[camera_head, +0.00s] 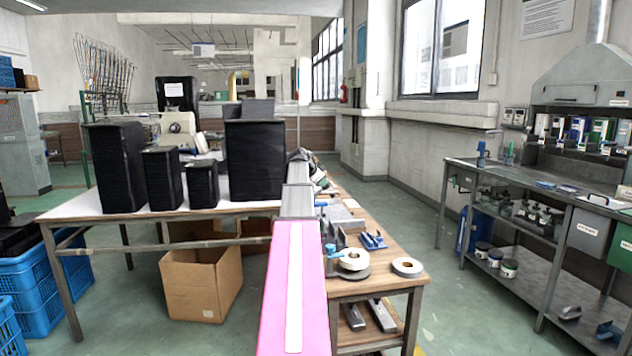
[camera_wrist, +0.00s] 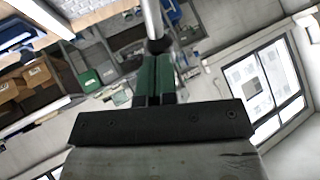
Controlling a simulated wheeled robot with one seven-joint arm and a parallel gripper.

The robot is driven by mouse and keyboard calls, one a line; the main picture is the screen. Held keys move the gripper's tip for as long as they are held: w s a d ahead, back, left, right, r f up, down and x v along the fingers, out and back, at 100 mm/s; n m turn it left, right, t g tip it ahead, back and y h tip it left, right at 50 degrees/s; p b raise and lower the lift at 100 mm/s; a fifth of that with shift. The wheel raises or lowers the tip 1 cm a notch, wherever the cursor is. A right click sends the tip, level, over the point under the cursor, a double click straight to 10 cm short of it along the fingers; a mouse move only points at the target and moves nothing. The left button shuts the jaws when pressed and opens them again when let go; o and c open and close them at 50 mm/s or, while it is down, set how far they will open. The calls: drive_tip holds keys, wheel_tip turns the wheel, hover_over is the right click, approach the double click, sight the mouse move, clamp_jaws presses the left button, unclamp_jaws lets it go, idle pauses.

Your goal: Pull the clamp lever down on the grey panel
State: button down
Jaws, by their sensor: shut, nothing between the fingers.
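My gripper (camera_wrist: 155,62) shows in the wrist view with its green-and-dark fingers together and nothing between them. A shiny metal rod (camera_wrist: 152,18) with a dark end comes down from the top edge, close to the fingertips in the picture. I cannot tell whether they touch, or whether this rod is the clamp lever. In the head view a grey panel (camera_head: 590,242) with a white label is at the front of the right-hand bench. I cannot make out a clamp lever on it. My gripper cannot be made out in the head view.
A green panel (camera_head: 621,252) is right of the grey one. The metal bench (camera_head: 465,172) carries small tools and containers. A wooden bench (camera_head: 345,284) with tape rolls (camera_head: 407,267) stands centrally. A white table (camera_head: 70,208) with black blocks is left. Open floor (camera_head: 445,290) lies between the benches.

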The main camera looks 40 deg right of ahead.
drive_tip(key=shift+s+d+f+m+t+y, duration=0.2)
drive_tip(key=shift+s+d+f+t+y, duration=0.1)
drive_tip(key=shift+d+f+y, duration=0.4)
drive_tip(key=shift+s+d+f+m+t+y, duration=0.2)
drive_tip(key=shift+s+d+f+t+y, duration=0.15)
drive_tip(key=shift+f+y, duration=0.3)
drive_tip(key=shift+s+d+f+m+t+y, duration=0.25)
drive_tip(key=shift+d+f+y, duration=0.3)
drive_tip(key=shift+y, duration=0.3)
drive_tip(key=shift+s+f, duration=0.1)
drive_tip(key=d+v, duration=0.1)
drive_tip(key=v, duration=1.3)
drive_tip(key=shift+r, duration=0.4)
drive_tip(key=shift+s+a, duration=0.1)
